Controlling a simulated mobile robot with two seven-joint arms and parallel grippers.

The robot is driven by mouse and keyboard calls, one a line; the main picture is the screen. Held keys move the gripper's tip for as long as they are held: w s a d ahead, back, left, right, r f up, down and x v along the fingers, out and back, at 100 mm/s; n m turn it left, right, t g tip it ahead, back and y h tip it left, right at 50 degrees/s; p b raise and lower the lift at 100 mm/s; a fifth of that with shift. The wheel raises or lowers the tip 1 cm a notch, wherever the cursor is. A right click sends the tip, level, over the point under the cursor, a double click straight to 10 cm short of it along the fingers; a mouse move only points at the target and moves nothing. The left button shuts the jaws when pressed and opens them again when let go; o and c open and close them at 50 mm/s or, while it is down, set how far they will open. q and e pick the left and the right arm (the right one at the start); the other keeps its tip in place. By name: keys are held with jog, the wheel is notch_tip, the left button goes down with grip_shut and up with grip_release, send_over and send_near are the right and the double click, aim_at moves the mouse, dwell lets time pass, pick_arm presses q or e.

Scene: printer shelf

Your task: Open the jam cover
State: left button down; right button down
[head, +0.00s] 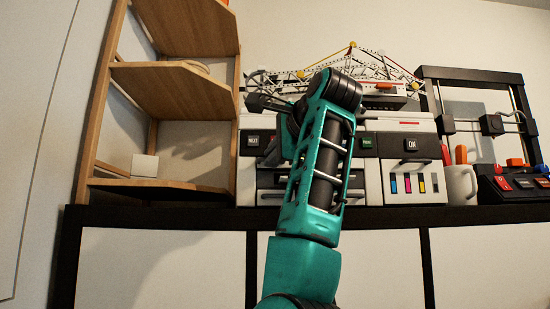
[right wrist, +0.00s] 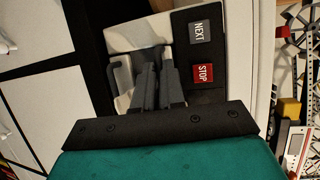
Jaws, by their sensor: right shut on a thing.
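The white and grey printer (head: 373,180) stands on the black-edged shelf. My right arm rises in front of it and hides its middle. My right gripper (head: 270,156) reaches to its left part, below the NEXT and STOP buttons. In the right wrist view the fingers (right wrist: 160,72) are together on a dark grey handle (right wrist: 117,76) at a pale panel (right wrist: 130,38), apparently the jam cover. The fingers hide part of the handle, so whether the cover has moved is unclear. My left gripper is not in view.
The NEXT button (right wrist: 200,33) and red STOP button (right wrist: 203,72) are close beside the fingers. A white model crane (head: 350,65) sits on top of the printer. A mug (head: 460,185) stands to the right, and a wooden shelf unit (head: 175,90) to the left.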

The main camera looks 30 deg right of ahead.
jog(key=shift+s+a+b, duration=0.15)
jog(key=shift+s+a, duration=0.1)
jog(key=shift+s, duration=0.25)
jog(key=shift+s+a+b, duration=0.15)
jog(key=shift+s+a, duration=0.1)
jog(key=shift+s, duration=0.25)
jog(key=c, duration=1.2)
grip_release()
jog(key=b+v, duration=0.4)
jog(key=v, duration=0.8)
jog(key=shift+s+r, duration=0.1)
jog(key=shift+s, duration=0.3)
jog(key=shift+d, duration=0.1)
